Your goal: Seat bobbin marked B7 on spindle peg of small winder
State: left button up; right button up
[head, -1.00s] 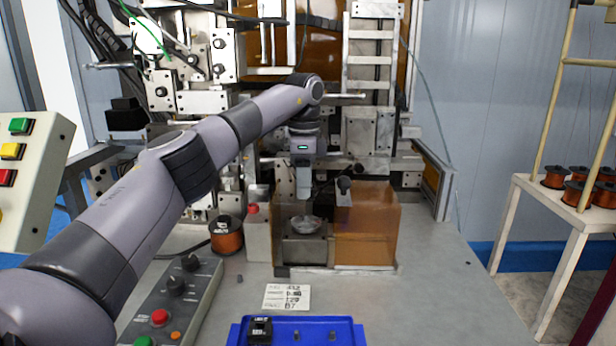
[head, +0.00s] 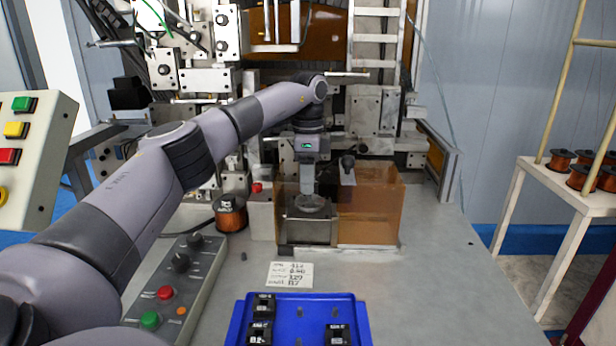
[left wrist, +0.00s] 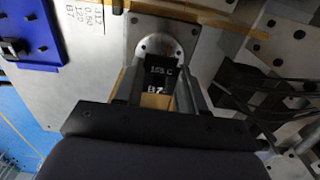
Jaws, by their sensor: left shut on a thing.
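The bobbin marked B7 (left wrist: 158,82) is a small dark block with white lettering in the left wrist view. My left gripper (head: 308,196) is shut on it, one finger on each side. The small winder (head: 307,231) is a grey metal block with a round plate (head: 313,206) on top. My gripper points down just over this plate. In the left wrist view the round plate (left wrist: 160,45) shows partly behind the bobbin. The spindle peg is hidden, so I cannot tell whether the bobbin touches it. My right gripper is not in view.
An amber see-through guard (head: 370,215) stands right beside the winder. A copper wire spool (head: 231,215) is at its left. A written card (head: 289,275) lies in front. A blue tray (head: 364,318) holds dark bobbins. A control box (head: 172,297) sits front left. The bench's right side is clear.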

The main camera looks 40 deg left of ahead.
pick_arm(q)
jog(key=shift+f, duration=0.1)
jog(key=shift+f+b, duration=0.45)
jog(key=shift+f, duration=0.55)
jog(key=o, duration=1.1)
jog(key=shift+r, duration=3.6)
jog(key=shift+f, duration=0.1)
